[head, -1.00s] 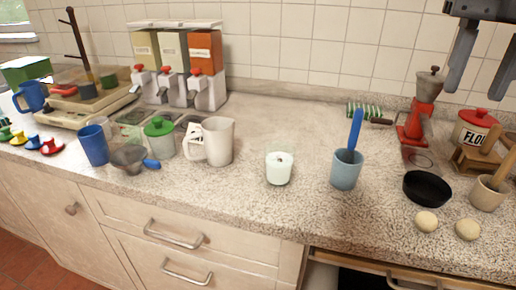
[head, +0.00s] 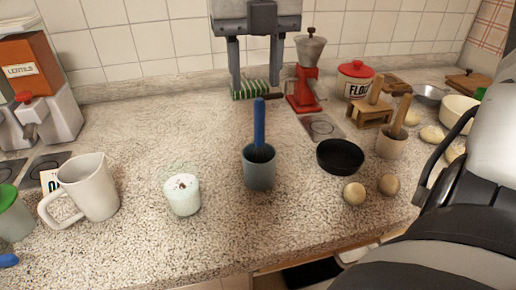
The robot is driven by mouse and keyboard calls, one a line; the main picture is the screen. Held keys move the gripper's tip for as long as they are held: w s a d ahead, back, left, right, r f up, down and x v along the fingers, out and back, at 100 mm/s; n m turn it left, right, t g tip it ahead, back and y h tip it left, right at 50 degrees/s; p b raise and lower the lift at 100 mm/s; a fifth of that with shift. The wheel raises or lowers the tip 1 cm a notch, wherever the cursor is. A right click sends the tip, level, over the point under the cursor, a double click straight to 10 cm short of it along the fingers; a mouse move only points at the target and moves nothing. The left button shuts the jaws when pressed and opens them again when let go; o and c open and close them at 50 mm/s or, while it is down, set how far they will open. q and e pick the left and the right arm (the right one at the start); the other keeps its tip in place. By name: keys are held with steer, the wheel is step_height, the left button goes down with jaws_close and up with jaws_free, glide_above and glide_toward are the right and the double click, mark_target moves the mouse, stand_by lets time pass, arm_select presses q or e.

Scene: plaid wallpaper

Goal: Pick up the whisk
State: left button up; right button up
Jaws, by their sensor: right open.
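A utensil with an upright blue handle (head: 259,124) stands in a blue-grey cup (head: 259,172) near the middle of the counter. Its head is hidden inside the cup, so I cannot tell for certain that it is the whisk. My right gripper (head: 255,90) is open and empty, pointing down, and appears above and behind the blue handle in the picture, apart from it. A green-and-white striped thing with a dark handle (head: 250,90) lies at the back, seen between the fingers. My left gripper is not in view.
A white cup (head: 182,195) and a white pitcher (head: 88,188) stand left of the blue-grey cup.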

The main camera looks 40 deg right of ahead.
mark_target(260, 99)
steer(key=f, duration=0.8)
steer(key=shift+d+p, duration=0.3)
steer(key=shift+d, duration=0.1)
jaws_close()
